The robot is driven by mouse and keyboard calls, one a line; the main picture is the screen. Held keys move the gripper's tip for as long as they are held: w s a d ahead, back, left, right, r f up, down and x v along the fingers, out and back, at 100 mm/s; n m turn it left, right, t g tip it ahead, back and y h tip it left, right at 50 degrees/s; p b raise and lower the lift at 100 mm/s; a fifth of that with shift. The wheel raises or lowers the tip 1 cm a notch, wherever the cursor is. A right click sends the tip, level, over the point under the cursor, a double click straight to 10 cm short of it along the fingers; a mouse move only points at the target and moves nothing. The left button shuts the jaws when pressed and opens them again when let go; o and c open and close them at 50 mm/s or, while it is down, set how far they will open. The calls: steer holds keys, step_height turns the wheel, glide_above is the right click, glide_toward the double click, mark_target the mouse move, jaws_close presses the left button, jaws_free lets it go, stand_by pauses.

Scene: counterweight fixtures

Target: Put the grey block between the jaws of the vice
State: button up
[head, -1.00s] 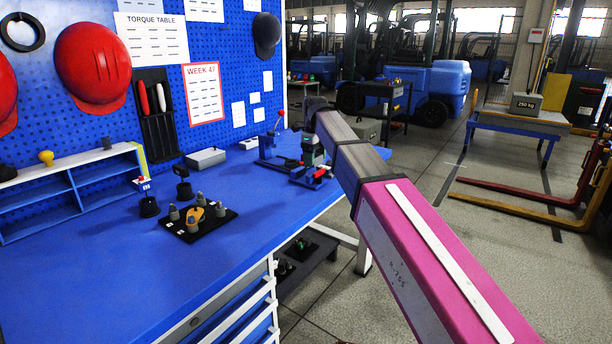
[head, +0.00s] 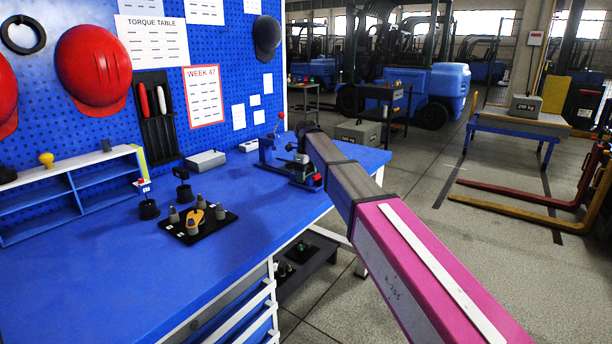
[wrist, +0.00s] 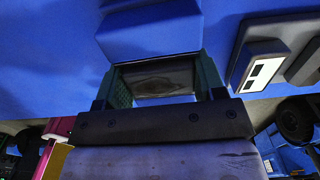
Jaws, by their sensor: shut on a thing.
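My gripper (wrist: 163,85) is shut on the grey block (wrist: 160,76), which shows dark between the two green fingers in the wrist view. In the head view my gripper (head: 302,160) is at the far right end of the blue bench, low over a small blue fixture with a red end that looks like the vice (head: 291,172). A blue block-shaped part (wrist: 150,32) lies just beyond the fingers in the wrist view. I cannot tell whether the grey block is between the jaws or above them, because my arm and gripper hide that spot.
A blue upright fixture with a red-knobbed lever (head: 268,148) stands close behind the gripper. A black tray with several grey weights (head: 198,220) is left on the bench. A grey box (head: 206,159) is by the pegboard. The bench's front middle is clear.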

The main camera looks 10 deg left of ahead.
steer(key=o, duration=1)
steer(key=shift+o, duration=0.2)
step_height(320, 180, up, 12)
